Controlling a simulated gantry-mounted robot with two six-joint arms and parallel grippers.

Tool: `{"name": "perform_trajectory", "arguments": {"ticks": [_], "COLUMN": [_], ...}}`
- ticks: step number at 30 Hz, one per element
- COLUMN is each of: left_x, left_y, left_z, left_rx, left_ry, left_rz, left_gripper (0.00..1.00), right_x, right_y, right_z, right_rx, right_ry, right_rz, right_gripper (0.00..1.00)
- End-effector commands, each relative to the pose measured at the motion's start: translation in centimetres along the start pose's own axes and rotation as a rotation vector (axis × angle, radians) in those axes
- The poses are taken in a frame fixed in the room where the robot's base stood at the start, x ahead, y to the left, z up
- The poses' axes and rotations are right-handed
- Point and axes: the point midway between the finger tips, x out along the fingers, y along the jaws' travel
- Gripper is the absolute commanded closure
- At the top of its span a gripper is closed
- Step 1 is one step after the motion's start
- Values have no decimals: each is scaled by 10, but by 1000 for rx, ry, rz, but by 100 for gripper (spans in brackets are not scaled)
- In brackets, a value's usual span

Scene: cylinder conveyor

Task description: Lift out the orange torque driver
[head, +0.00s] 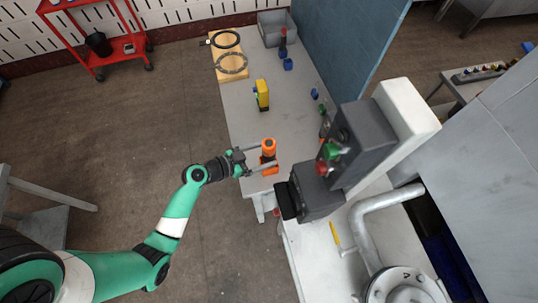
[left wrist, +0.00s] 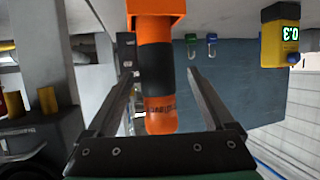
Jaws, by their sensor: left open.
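The orange torque driver (head: 268,146) stands near the left edge of the grey bench in the head view. In the left wrist view the driver (left wrist: 155,62) shows an orange end, a black middle band and a wider orange block at the top of the picture. My left gripper (head: 259,160) reaches it from the left and is open. In the left wrist view the open fingers (left wrist: 163,75) lie on either side of the driver, with a clear gap at the right finger; contact at the left finger cannot be told. My right gripper is not in view.
A yellow device (head: 262,95) with a digital display stands farther back on the bench. Behind it are a wooden board with two rings (head: 230,64) and a grey bin (head: 277,28). A dark grey machine (head: 345,150) stands close on the right. The bench between is mostly clear.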

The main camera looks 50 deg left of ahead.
Motion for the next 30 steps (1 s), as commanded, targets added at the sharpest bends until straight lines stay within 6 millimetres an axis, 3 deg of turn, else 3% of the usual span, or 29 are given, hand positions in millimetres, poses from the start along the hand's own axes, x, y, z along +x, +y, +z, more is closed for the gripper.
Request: {"name": "perform_trajectory", "arguments": {"ticks": [9,17,30], "left_x": [47,51,51], "left_y": [4,3,3], "left_z": [-3,-4,-3], "left_rx": [1,0,0], "left_ry": [0,0,0], "left_rz": [3,0,0], "left_gripper": [13,13,90], "right_x": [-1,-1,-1], "right_y": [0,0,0], "right_z": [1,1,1], "right_rx": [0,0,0], "right_ry": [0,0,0], "right_rz": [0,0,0], "right_gripper": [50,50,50]}}
